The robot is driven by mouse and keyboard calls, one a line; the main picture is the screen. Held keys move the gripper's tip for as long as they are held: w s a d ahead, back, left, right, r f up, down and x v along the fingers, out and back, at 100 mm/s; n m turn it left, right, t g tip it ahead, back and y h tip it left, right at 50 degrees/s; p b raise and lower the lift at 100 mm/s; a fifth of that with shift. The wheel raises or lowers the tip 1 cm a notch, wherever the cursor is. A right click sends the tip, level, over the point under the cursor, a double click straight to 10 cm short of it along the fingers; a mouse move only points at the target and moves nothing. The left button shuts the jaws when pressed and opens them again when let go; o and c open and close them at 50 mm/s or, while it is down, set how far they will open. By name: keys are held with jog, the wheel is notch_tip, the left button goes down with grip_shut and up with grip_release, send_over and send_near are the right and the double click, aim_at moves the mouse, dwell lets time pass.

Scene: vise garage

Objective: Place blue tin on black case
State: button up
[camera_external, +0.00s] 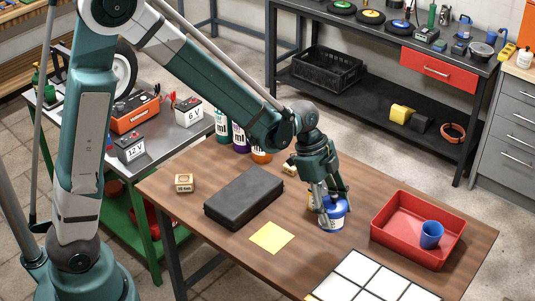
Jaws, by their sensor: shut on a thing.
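The blue tin (333,219) has a blue body with a pale label and stands on or just above the wooden table; I cannot tell which. My gripper (331,207) points down and is shut on the tin, with its fingers hiding part of the tin's top and left side. The black case (244,197) lies flat and closed on the table, to the left of the gripper and tin. Its top is bare.
A yellow note (272,237) lies in front of the case. A red tray (390,250) with a blue cup (431,234) is right of the tin. A small box (184,183) sits left of the case. Bottles (240,138) stand behind. A white grid panel (372,280) lies in front.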

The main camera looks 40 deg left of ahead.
jog(key=s+a+r+n+p, duration=0.1)
jog(key=a+r, duration=0.2)
jog(key=a, duration=1.3)
jog(key=s+a+r+n+t+p, duration=0.1)
jog(key=a+r+n+p, duration=0.1)
jog(key=a, duration=1.4)
jog(key=shift+r, duration=0.4)
jog(key=shift+d, duration=0.1)
send_near(251, 192)
jog(key=shift+w+d+r, duration=0.15)
jog(key=shift+d+r, duration=0.05)
jog(key=shift+d, duration=0.75)
jog(key=shift+y, duration=0.3)
jog(key=shift+f+b, duration=0.45)
jog(key=shift+f, duration=1.65)
jog(key=shift+f, duration=0.15)
jog(key=o, duration=1.2)
